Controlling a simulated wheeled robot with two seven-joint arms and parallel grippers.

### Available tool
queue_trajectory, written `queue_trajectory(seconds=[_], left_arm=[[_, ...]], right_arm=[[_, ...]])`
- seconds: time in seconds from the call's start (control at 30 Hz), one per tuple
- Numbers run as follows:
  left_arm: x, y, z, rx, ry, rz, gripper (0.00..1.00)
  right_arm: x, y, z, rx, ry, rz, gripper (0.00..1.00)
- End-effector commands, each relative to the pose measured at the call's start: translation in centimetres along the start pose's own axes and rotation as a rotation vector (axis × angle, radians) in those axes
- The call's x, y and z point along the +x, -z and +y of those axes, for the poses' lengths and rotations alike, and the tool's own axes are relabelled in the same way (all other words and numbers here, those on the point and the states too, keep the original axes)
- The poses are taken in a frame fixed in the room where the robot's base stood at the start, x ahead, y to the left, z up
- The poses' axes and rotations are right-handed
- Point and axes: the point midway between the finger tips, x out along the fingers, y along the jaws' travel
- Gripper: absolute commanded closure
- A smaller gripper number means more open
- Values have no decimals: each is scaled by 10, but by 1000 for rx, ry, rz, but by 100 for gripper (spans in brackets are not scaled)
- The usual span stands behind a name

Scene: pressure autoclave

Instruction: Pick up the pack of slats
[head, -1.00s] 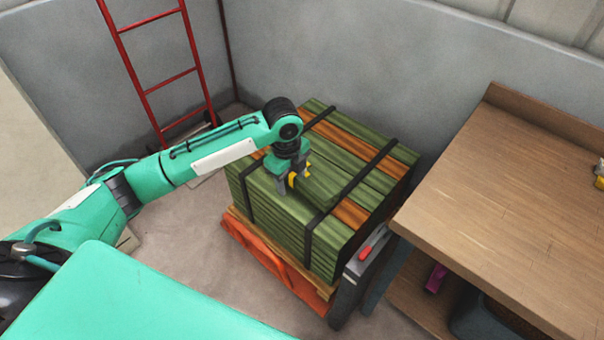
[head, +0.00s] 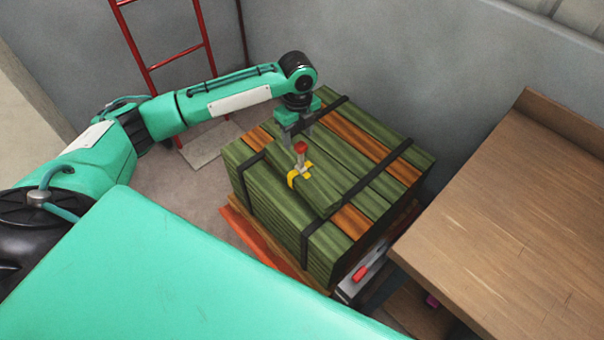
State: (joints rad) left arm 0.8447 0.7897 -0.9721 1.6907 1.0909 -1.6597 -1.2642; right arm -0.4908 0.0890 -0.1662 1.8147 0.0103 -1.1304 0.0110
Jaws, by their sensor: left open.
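A small pack of green slats (head: 322,192) with a yellow band (head: 294,181) lies on top of a large strapped stack of green and orange-brown boards (head: 270,208). A short grey post with a red cap (head: 300,147) stands up from the pack at the band. My left gripper (head: 298,138) points down, open and empty, just above and behind the red cap. Its fingers look apart from the pack, though the exact gap is hard to judge. My right gripper is not in view.
The stack has black straps (head: 385,180) and sits on an orange-red base (head: 262,240). A wooden workbench (head: 500,205) stands close at the right. Grey walls (head: 400,60) close off the back, and a red ladder (head: 150,68) stands at the back left.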

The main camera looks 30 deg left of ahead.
Motion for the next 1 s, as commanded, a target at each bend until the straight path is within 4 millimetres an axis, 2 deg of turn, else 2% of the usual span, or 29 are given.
queue_trajectory(seconds=[0.03, 0.1, 0.47, 0.7, 0.97, 1.0], left_arm=[[12, 1, 0, 0, -2, 2, 44], [22, 0, 0, -1, -1, 0, 44], [48, 3, -1, 0, 0, 1, 44], [84, 7, -2, 0, 0, 1, 44], [88, 6, -2, 0, 1, -1, 44], [88, 6, -2, 0, 1, -1, 50]], right_arm=[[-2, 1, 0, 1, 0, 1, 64], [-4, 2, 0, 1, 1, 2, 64], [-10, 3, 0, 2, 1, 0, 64], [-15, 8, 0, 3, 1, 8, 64], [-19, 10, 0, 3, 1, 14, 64], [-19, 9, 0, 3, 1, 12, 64]])
